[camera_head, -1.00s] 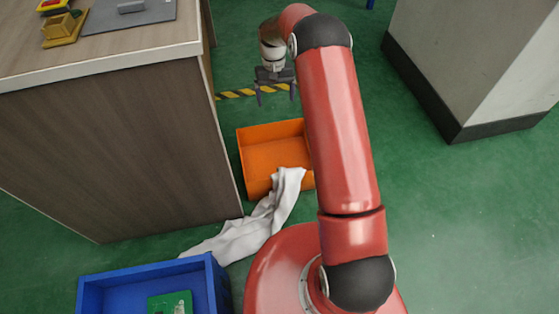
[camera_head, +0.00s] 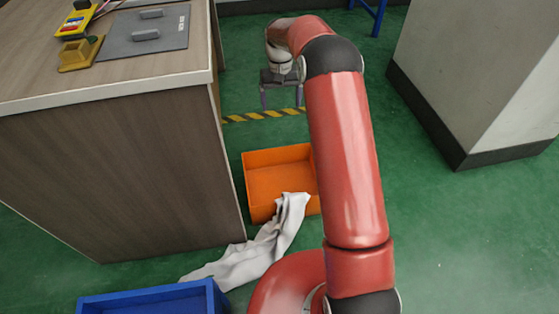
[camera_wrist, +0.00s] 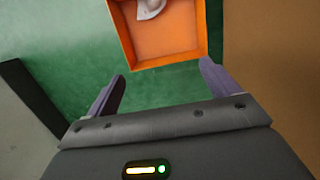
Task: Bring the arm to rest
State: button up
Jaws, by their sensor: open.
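My gripper (camera_head: 282,97) hangs at the end of my red arm, to the right of the wooden counter, over the green floor. Its two fingers are apart with nothing between them. In the wrist view my gripper (camera_wrist: 162,82) also shows spread, empty fingers, with green floor and an orange bin (camera_wrist: 165,35) beyond them. My arm is bent, with its upper part reaching forward from my base.
The counter (camera_head: 110,90) stands at left, with a grey plate fixture (camera_head: 150,55) and a yellow block (camera_head: 80,55) on top. A grey pillar (camera_head: 475,75) stands at right.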

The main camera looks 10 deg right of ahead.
jog(key=s+r+t, duration=0.4)
jog(key=s+r, duration=1.2)
jog(key=r, duration=0.3)
jog(key=s+t, duration=0.3)
jog(key=s, duration=2)
jog(key=shift+d+p, duration=0.25)
jog(key=shift+p, duration=0.05)
